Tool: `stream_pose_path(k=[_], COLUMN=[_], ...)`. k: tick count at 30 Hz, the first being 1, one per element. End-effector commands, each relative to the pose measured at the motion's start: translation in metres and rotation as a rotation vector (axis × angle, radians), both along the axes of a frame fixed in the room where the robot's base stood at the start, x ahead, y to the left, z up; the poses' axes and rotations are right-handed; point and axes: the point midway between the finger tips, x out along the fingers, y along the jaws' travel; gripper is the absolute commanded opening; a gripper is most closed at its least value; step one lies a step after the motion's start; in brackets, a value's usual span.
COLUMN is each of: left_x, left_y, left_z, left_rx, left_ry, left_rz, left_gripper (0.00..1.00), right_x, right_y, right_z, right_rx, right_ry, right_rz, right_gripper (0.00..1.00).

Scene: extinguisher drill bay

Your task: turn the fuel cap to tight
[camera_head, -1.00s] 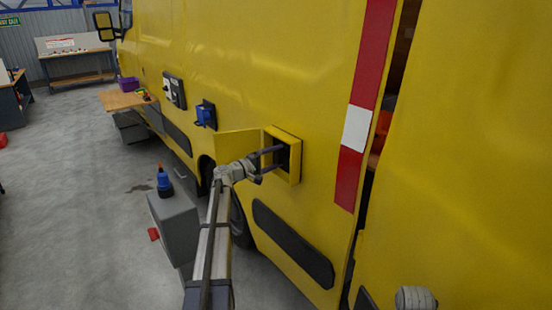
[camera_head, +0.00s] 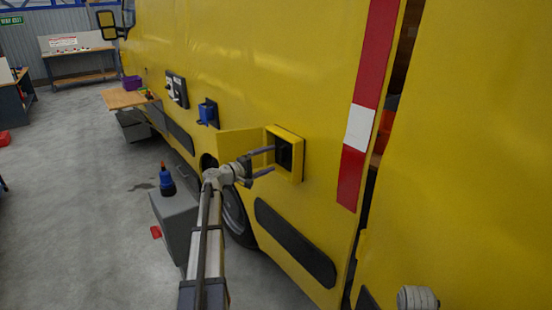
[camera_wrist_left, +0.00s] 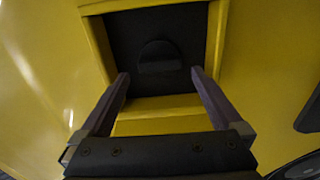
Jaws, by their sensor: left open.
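The fuel cap (camera_wrist_left: 158,60) is a black rounded piece with a raised grip, set in the dark recess of a yellow-framed filler box (camera_head: 298,158) on the truck's side. In the head view the cap is too dark to make out. My left gripper (camera_head: 268,160) is open and empty, its two fingers pointing into the box opening. In the left wrist view, the fingertips (camera_wrist_left: 160,75) sit either side of the cap and below it, apart from it.
The yellow filler door (camera_head: 238,143) stands open left of the box. A blue holder (camera_head: 208,113) is mounted further left. A grey cabinet (camera_head: 178,222) with a blue bottle (camera_head: 166,182) stands left of my arm. The floor (camera_head: 80,225) further left is mostly clear.

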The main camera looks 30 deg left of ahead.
Motion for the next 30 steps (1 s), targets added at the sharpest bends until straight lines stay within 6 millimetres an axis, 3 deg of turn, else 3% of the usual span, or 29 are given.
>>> stream_pose_path(k=[3, 9, 30], left_x=[-0.017, -0.029, -0.029], left_y=[0.006, 0.012, 0.012], left_z=[0.000, 0.000, 0.000], left_rx=[0.000, 0.001, 0.001], left_ry=[0.000, 0.000, 0.000], left_rz=[0.001, 0.000, 0.000], left_gripper=[1.00, 1.00, 1.00], right_x=[0.000, 0.000, 0.000], right_y=[0.000, 0.000, 0.000], right_z=[0.000, 0.000, 0.000], right_rx=[0.000, 0.000, 0.000], right_ry=[0.000, 0.000, 0.000], right_rz=[0.000, 0.000, 0.000], right_gripper=[0.50, 0.50, 0.50])
